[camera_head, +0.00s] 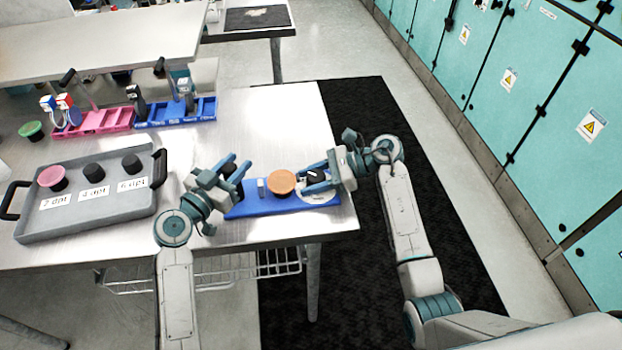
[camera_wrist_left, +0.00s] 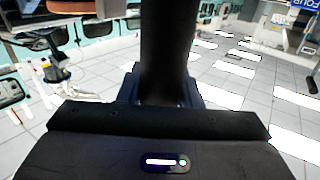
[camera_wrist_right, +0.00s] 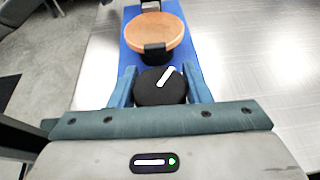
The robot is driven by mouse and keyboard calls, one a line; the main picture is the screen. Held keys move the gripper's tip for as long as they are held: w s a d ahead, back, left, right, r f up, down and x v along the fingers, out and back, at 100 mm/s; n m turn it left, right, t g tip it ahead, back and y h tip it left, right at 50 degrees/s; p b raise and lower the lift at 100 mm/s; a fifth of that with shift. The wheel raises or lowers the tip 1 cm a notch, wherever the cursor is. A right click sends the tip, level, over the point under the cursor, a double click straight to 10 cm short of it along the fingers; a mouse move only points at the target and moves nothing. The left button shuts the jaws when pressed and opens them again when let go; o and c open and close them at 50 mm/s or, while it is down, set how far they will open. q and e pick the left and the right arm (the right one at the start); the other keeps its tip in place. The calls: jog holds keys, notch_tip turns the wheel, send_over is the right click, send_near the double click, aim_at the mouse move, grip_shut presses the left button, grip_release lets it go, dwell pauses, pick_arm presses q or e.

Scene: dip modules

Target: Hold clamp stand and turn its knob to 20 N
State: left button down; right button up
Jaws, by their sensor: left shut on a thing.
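The clamp stand has a blue base (camera_head: 255,208) lying along the table's front edge, with an orange disc (camera_head: 281,182) in its middle. Its black knob (camera_head: 315,175) is at the right end over a white dial (camera_head: 318,198). My left gripper (camera_head: 236,168) is shut on the stand's black post at the left end; the dark post (camera_wrist_left: 168,55) fills the middle of the left wrist view. My right gripper (camera_head: 303,181) is open, its fingers on either side of the knob. In the right wrist view the knob's white pointer (camera_wrist_right: 167,77) slants up and right. The dial's numbers are unreadable.
Pink (camera_head: 100,122) and blue (camera_head: 175,112) racks stand behind. A green-topped piece (camera_head: 31,129) is at far left. The table's back right is clear.

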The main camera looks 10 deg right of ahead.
jog(key=c, duration=0.5)
jog(key=shift+o, duration=0.2)
jog(key=shift+w+m+t, duration=0.1)
jog(key=shift+m+t, duration=0.7)
jog(key=shift+t, duration=0.1)
jog(key=o, duration=1)
jog(key=v, duration=1.2)
